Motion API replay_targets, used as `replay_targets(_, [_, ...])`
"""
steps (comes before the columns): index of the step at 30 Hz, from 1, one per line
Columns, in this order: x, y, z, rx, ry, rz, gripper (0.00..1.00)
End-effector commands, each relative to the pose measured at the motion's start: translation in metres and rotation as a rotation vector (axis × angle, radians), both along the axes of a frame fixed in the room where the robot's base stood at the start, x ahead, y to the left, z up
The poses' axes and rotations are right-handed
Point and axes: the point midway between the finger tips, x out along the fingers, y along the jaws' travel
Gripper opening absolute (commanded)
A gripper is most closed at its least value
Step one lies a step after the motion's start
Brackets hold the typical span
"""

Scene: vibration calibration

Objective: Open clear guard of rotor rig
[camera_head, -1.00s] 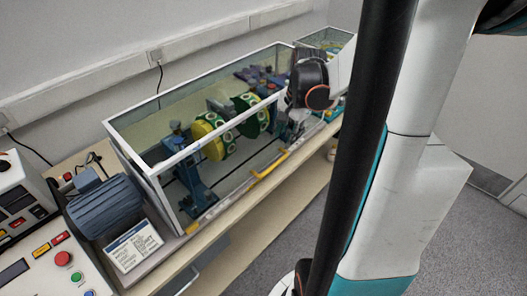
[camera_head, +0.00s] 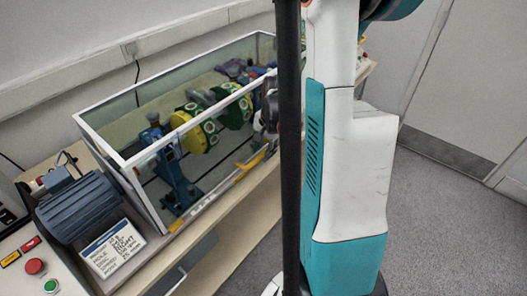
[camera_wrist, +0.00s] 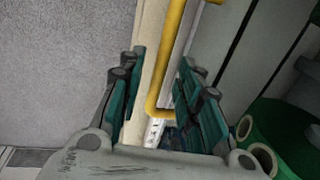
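The clear guard (camera_head: 108,148), a white-framed box with transparent panels, stands around the rotor rig on the bench and looks closed. Inside are a yellow disc (camera_head: 192,131), a green disc (camera_head: 234,110) and blue supports (camera_head: 172,172). A yellow handle (camera_head: 250,167) runs along the guard's lower front edge. In the wrist view the handle (camera_wrist: 172,55) passes between the fingers' lines of sight, apparently beyond the fingertips. My gripper (camera_wrist: 165,95) is open, and I see nothing gripped. In the head view it is mostly hidden behind my arm and a dark post.
A blue motor-like unit (camera_head: 80,208), a label card (camera_head: 112,248) and a control panel with a red button (camera_head: 35,267) are left of the guard. The wall is close behind. Grey floor (camera_head: 440,225) is open at the right.

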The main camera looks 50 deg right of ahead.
Motion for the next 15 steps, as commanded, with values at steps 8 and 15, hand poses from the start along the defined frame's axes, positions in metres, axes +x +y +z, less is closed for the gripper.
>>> replay_targets(8, [0.0003, 0.0, -0.001, 0.0, 0.0, 0.0, 0.32])
replay_targets(15, [0.0003, -0.0001, -0.0009, 0.0, 0.0, 0.0, 0.0])
